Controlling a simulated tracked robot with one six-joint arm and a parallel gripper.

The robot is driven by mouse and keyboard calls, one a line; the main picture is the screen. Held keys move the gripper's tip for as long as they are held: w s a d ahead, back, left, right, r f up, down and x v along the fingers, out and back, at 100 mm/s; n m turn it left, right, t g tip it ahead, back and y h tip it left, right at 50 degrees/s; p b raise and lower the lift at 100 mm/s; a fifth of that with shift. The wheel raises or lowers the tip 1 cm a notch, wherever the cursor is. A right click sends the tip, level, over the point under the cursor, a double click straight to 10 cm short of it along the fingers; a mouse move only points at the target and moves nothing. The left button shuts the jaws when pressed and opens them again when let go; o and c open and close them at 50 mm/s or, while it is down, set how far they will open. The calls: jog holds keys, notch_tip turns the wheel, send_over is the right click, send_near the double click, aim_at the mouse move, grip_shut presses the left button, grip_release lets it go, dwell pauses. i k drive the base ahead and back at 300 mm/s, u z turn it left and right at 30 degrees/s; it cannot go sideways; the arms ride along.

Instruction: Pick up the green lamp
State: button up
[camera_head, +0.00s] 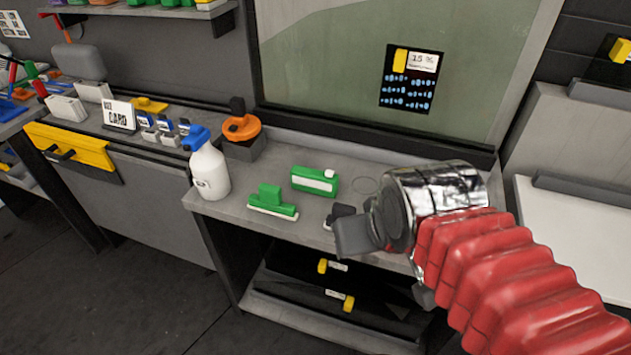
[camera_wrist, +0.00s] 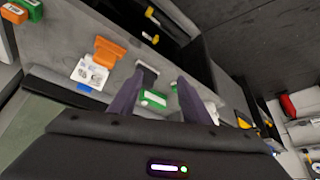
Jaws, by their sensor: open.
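The green lamp appears to be the green box with a pale front panel (camera_head: 315,181), lying on the grey bench below the window. In the wrist view the lamp (camera_wrist: 154,98) shows between my two fingers. My gripper (camera_wrist: 160,78) is open, with dark fingers spread and nothing seen held. In the head view my gripper (camera_head: 354,236) is to the right of the lamp and nearer the camera, apart from it in the picture; one finger is mostly hidden. A green tool with a white edge (camera_head: 272,201) lies left of the lamp.
A white spray bottle with blue top (camera_head: 209,170) stands left of the green tool. A dark tool with a pale edge (camera_head: 338,214) lies near my gripper. An orange tape dispenser (camera_head: 242,128) sits behind the bottle. The window (camera_head: 330,70) rises behind the bench.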

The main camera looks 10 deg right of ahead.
aim_at(312, 180)
jog(key=k, duration=1.35)
jog(key=u, duration=0.1)
jog(key=i, duration=1.1)
jog(key=u, duration=0.75)
jog(key=i, duration=0.6)
jog(key=u, duration=0.2)
